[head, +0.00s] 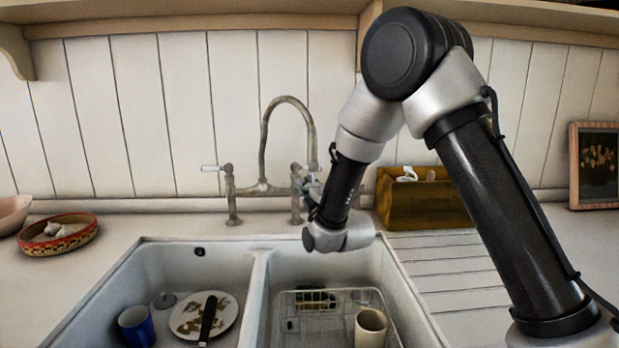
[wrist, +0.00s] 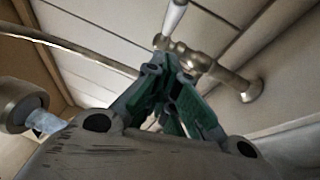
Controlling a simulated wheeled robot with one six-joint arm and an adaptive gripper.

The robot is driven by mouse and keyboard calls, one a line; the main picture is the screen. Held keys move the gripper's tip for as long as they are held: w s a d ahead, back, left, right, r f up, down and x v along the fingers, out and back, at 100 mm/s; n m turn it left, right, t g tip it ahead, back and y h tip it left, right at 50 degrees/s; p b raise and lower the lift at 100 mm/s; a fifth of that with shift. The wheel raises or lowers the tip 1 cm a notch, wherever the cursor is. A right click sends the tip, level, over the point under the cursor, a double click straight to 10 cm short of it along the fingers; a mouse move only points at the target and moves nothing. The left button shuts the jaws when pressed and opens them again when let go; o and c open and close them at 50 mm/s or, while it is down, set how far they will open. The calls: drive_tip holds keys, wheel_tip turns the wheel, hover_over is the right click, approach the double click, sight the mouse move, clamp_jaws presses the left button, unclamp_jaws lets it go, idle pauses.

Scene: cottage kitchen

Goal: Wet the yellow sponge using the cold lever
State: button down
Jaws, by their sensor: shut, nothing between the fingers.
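A bridge tap with a tall curved spout (head: 288,103) stands behind the double sink. Its left lever (head: 210,168) has a white handle pointing left. My gripper (head: 311,192) is at the right side of the tap, small and partly hidden by my arm. In the wrist view my gripper (wrist: 167,100) is shut and empty, its tips close to a valve with a white lever (wrist: 174,16). The spout mouth (wrist: 22,108) shows there at left, with a pale bluish bit below it that looks like water. A yellow patch (head: 316,296) in the right basin may be the sponge; it is too small to be sure.
The right basin holds a wire rack (head: 290,325) and a cream cup (head: 370,328). The left basin holds a blue mug (head: 137,327) and a stained plate (head: 190,318) with a black-handled utensil. A wooden box (head: 430,208) stands right of the tap.

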sight(305, 169)
drive_tip(key=w, duration=0.3)
drive_tip(key=w+d+r, duration=0.1)
drive_tip(key=shift+w, duration=0.3)
drive_tip(key=shift+w+d, duration=1)
drive_tip(key=shift+d, duration=0.05)
drive_tip(key=shift+f, duration=0.1)
